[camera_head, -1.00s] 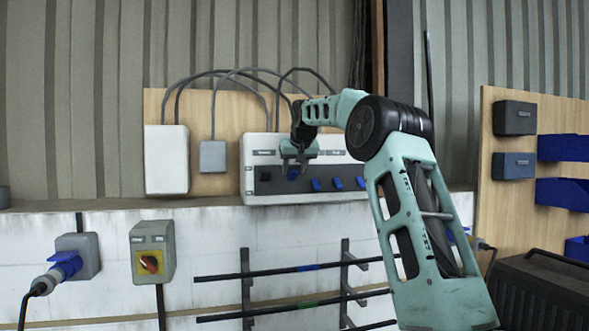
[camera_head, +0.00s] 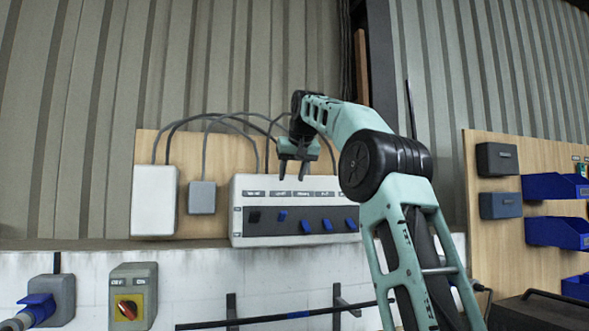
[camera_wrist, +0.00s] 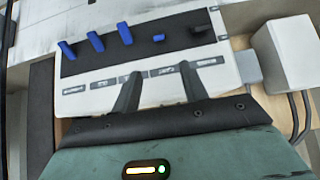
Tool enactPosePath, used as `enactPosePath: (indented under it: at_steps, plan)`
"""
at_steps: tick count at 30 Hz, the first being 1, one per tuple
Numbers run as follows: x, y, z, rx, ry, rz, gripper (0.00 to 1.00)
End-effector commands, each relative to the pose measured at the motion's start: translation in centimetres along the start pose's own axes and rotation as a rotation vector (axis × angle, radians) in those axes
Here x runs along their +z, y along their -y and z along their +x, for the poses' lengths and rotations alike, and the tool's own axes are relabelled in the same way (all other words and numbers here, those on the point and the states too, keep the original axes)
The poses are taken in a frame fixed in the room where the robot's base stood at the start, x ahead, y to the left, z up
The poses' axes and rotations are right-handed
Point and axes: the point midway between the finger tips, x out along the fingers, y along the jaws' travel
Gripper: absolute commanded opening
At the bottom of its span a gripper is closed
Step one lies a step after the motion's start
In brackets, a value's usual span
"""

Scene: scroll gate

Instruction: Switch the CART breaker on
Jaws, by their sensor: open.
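The breaker panel (camera_head: 240,228) is a white box with a dark strip holding one black switch (camera_head: 254,217) at the left and several blue ones. The second from left, a blue switch (camera_head: 283,215), sits higher on the strip than the blue switches to its right, such as this one (camera_head: 327,224). Labels run above the strip; I cannot read which is CART. My gripper (camera_head: 297,176) is open and empty, above the panel's top edge. In the wrist view the panel appears inverted, with my gripper's fingers (camera_wrist: 160,88) across its label side, pointing toward the second switch (camera_wrist: 158,38).
A white box (camera_head: 154,200) and a smaller grey box (camera_head: 201,197) are left of the panel, with cables looping above. A yellow-and-red rotary switch (camera_head: 128,307) is below left. Blue bins (camera_head: 553,187) hang at the right.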

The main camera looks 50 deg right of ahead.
Motion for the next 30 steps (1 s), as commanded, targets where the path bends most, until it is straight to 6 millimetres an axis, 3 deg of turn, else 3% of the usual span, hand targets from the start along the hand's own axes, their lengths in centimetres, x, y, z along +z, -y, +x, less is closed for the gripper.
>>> enactPosePath:
  at_steps: [3,9,27,30]
  plan:
    - [-0.1,0.0,-1.8,0.000,-0.002,-0.001,0.44]
    - [0.0,0.0,-3.2,0.000,0.000,-0.001,0.44]
    - [0.0,0.0,-3.3,0.000,0.001,-0.001,0.44]
    - [0.5,1.1,-2.7,-0.013,0.009,-0.015,0.44]
